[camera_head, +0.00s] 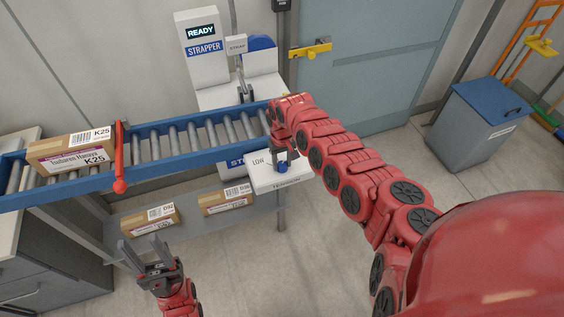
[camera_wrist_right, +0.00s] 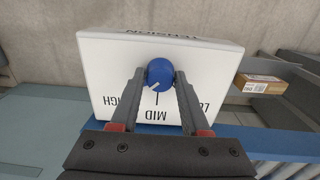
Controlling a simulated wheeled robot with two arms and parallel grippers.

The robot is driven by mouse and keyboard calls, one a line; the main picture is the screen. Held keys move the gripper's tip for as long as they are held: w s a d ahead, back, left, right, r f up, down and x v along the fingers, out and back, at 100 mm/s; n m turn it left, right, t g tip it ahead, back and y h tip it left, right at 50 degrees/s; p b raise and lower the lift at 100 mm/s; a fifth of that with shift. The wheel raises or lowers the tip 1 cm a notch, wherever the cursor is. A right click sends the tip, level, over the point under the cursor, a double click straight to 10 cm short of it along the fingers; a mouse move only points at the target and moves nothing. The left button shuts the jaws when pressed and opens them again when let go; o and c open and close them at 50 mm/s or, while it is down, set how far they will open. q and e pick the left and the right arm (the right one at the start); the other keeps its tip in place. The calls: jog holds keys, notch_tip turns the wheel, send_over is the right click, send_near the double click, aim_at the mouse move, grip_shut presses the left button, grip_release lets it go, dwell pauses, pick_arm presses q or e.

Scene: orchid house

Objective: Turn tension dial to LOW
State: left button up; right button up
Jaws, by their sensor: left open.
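The tension dial is a blue knob (camera_wrist_right: 160,72) on a white box (camera_wrist_right: 105,60) marked TENSION, HIGH, MID and LOW. Its white mark points down-left in the right wrist view, between MID and HIGH. The dial also shows in the head view (camera_head: 283,168), on the white panel (camera_head: 290,182) below the conveyor's end. My right gripper (camera_wrist_right: 160,78) has one finger on each side of the knob, with no clear gap, and appears shut on it. My left gripper (camera_head: 145,250) is open and empty at the lower left, apart from everything.
A roller conveyor (camera_head: 60,190) carries a K25 carton (camera_head: 70,152) beside a red lever (camera_head: 120,160). The strapper (camera_head: 205,65) reads READY. Two smaller cartons sit on the lower shelf (camera_head: 185,224). A grey bin (camera_head: 475,125) stands at the right; the floor between is clear.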

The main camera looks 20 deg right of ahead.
grip_shut()
jog(key=shift+n, duration=0.4)
jog(key=n+b, duration=0.1)
jog(key=n, duration=0.2)
jog(key=shift+w+n, duration=0.1)
jog(key=shift+n, duration=0.3)
jog(key=shift+n+b, duration=0.6)
jog(key=shift+n, duration=0.3)
jog(key=n+b, duration=0.1)
jog(key=n, duration=0.1)
jog(key=shift+n, duration=0.4)
jog(key=n+b, duration=0.1)
jog(key=n, duration=0.3)
jog(key=n+b, duration=0.1)
jog(key=n, duration=0.3)
jog(key=shift+n+b, duration=0.3)
